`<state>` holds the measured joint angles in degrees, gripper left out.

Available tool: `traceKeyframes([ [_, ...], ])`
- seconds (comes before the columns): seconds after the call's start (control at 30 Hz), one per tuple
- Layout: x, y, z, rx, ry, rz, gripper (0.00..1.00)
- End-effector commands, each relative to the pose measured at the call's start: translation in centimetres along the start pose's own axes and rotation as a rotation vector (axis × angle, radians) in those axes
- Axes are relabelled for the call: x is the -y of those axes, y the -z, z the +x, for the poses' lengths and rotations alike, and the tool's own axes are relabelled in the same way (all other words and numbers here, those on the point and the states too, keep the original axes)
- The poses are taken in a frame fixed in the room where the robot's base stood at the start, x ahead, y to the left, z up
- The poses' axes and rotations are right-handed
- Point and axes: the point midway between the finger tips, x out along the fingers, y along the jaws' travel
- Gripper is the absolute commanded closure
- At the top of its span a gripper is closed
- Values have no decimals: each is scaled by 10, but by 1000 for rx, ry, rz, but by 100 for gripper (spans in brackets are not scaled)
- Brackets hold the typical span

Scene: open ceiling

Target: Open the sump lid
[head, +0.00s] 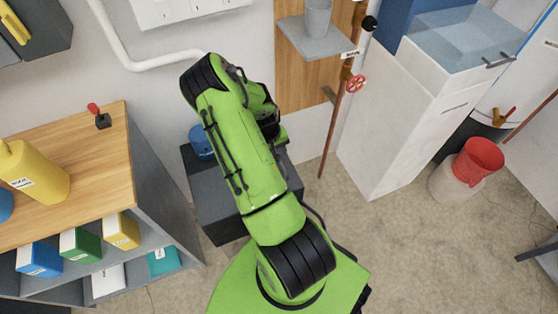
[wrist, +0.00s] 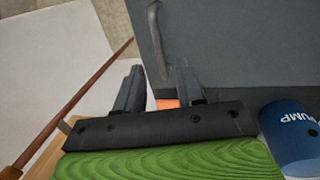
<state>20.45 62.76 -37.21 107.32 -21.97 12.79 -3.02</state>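The sump is a dark grey box (head: 222,222) on the floor, largely behind my arm in the head view. Its flat grey lid (wrist: 235,45) fills the upper right of the wrist view and looks shut. A grey bar handle (wrist: 156,38) is on the lid near its left edge. My gripper (wrist: 160,72) is open, its two dark fingers apart. The handle's near end appears between the fingertips; I cannot tell whether they touch it. In the head view the gripper is hidden behind my green arm.
A blue pump (wrist: 288,130) stands at the right of the gripper; it also shows in the head view (head: 201,142). A copper pipe (head: 334,120) runs down the wall beside the sump. A wooden-topped shelf (head: 95,175) is at left, a white cabinet (head: 385,130) at right.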

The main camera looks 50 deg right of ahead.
Motion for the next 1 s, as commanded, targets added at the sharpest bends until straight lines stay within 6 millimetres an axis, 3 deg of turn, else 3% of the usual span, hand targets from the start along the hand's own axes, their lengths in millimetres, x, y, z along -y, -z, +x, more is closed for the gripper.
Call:
traceKeyframes([
  [0.03, 0, 0, 15, 1, -2, 0, 62],
  [0.2, 0, 0, 37, 0, 0, -1, 62],
  [0.5, 0, 1, 40, -2, 0, 0, 62],
  [0.77, 0, 0, 39, -1, 0, 0, 100],
  [1.0, 0, 0, 39, -1, 0, -1, 100],
])
